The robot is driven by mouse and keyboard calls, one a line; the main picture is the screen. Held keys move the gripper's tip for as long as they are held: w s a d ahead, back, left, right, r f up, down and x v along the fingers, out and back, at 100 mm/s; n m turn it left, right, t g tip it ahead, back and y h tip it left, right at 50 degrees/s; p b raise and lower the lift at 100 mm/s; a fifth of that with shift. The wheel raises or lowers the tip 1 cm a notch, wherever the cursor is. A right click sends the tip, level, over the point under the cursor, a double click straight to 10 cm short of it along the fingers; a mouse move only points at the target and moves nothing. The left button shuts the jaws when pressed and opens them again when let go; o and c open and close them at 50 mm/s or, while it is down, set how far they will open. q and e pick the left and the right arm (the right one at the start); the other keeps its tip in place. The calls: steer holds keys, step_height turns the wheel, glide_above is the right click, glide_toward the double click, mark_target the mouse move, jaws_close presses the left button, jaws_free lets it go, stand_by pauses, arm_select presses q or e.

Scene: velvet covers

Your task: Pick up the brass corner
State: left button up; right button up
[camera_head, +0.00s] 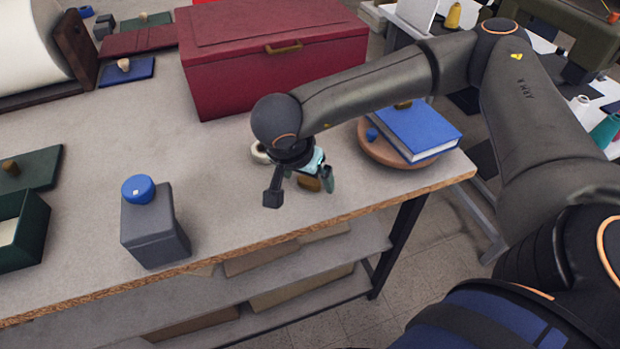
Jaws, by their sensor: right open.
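My right gripper (299,190) reaches down over the worktable from the right, near its front edge. Its jaws are open, with one dark finger to the left and one to the right. A small brass-coloured piece (310,184), which may be the brass corner, shows just below and between the fingers. The gripper partly hides it, so its shape and whether the gripper touches it cannot be told. Another small brass-coloured bit (403,105) shows at the back edge of the blue book, partly hidden by my arm. My left gripper is not in view.
A blue book (420,132) lies on a round wooden board (372,148) to the right. A pale ring-shaped item (259,153) is just behind the gripper. A red box (270,60) stands behind. A grey bottle (155,232) with a blue cap stands front left. Table between them is clear.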

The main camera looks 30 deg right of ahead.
steer(key=shift+f, duration=0.3)
steer(key=shift+c, duration=0.4)
steer(key=c, duration=1.3)
